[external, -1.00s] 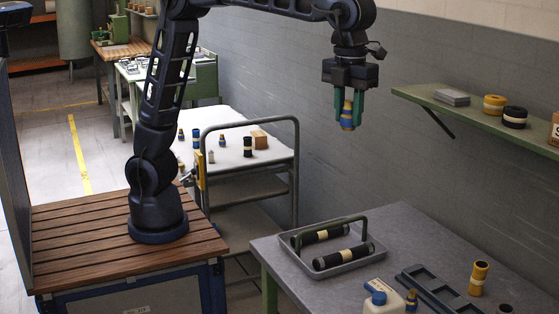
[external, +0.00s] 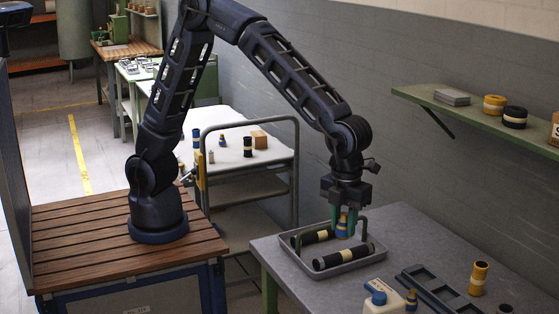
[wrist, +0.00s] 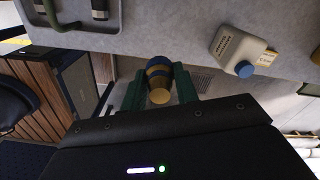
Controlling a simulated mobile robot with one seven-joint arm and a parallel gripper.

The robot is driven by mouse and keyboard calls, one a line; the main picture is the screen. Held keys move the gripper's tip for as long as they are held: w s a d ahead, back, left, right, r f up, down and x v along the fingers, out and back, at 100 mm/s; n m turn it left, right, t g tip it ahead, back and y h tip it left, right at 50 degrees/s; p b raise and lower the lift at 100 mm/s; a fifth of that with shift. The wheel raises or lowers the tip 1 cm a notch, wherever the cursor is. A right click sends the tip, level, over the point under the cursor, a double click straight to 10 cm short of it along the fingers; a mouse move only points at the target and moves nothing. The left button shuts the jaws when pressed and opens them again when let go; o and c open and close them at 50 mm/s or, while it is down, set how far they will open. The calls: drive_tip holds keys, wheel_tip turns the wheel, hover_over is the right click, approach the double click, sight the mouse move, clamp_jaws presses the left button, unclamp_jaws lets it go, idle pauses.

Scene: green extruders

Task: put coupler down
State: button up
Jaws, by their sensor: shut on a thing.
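I cannot tell whether the coupler touches anything below.
Two black rollers with cream bands, one in front (external: 343,257), lie in the tray. A white bottle with a blue cap (external: 382,298), a slotted dark tray (external: 436,287) and a yellow-brown cylinder (external: 479,278) stand to the right. The table (external: 405,235) is bare behind them.

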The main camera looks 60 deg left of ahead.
wheel_tip(320, 180, down, 19)
drive_tip(key=shift+f, duration=0.1)
idle(0.5)
drive_tip(key=o, duration=1.1)
drive_tip(key=shift+f, duration=0.1)
